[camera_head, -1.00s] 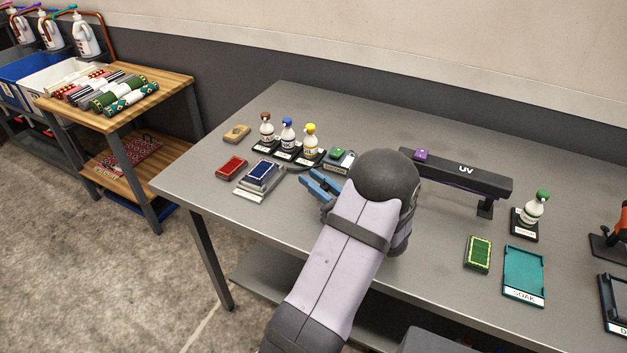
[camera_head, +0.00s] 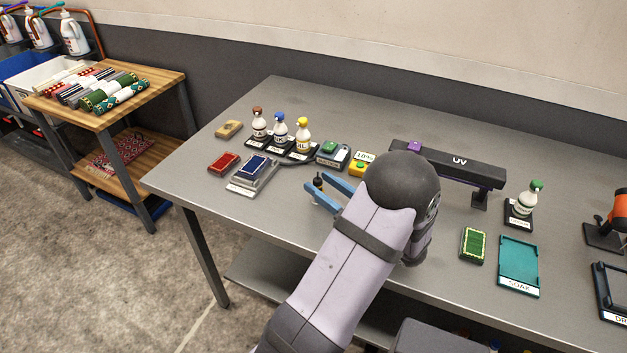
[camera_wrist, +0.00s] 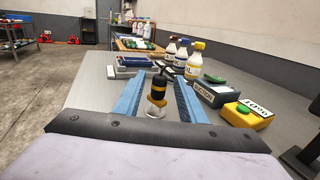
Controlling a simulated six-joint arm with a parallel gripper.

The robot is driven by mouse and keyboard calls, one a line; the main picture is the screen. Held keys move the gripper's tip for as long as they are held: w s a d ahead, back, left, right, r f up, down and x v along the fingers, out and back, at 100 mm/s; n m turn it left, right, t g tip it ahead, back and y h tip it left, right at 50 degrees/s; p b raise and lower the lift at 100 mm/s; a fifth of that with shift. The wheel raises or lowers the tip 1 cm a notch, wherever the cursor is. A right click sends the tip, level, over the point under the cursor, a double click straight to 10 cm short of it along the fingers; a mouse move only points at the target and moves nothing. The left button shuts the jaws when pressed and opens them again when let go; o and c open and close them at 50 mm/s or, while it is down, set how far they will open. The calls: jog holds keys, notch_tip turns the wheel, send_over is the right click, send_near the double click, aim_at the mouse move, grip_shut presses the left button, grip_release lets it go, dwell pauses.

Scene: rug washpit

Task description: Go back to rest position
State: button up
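My gripper (camera_head: 325,186) has two blue fingers, spread apart and empty, over the left-centre of the steel table.
A yellow box marked 10% (camera_head: 361,164) and a row of spray bottles (camera_head: 280,132) stand behind the gripper. A blue block lies on a grey stand (camera_head: 240,183) at left. The black UV bar (camera_head: 460,168), green block (camera_head: 473,245) and teal SOAK tray (camera_head: 518,266) are at right.

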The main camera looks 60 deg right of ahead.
jog(key=shift+s+a, duration=0.35)
jog(key=shift+s, duration=0.3)
